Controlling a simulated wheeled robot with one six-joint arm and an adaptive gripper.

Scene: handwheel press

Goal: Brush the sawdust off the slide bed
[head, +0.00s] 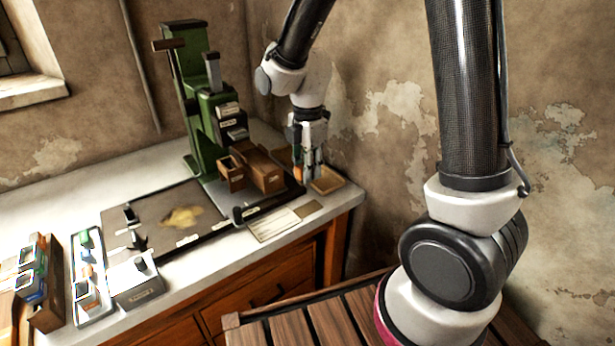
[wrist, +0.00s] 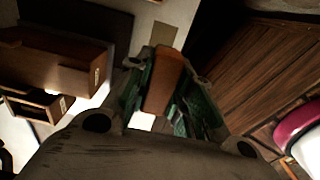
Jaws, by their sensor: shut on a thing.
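A tan patch of sawdust (head: 181,217) lies on the dark grey slide bed (head: 158,238) of the green press (head: 190,95). My gripper (head: 307,160) points down at the right end of the bench, to the right of the bed and beside a small wooden tray (head: 328,181). In the wrist view, my gripper (wrist: 167,85) is shut on a brown wooden block-like piece (wrist: 163,78), which looks like the brush's handle. Its orange-brown side shows under the fingers in the head view (head: 298,173). Bristles cannot be made out.
Brown wooden boxes (head: 267,173) stand between the bed and my gripper. A paper card (head: 274,225) lies at the bench's front edge. A grey switch box (head: 137,281), a tray of small parts (head: 88,285) and a wooden rack (head: 45,290) stand at left.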

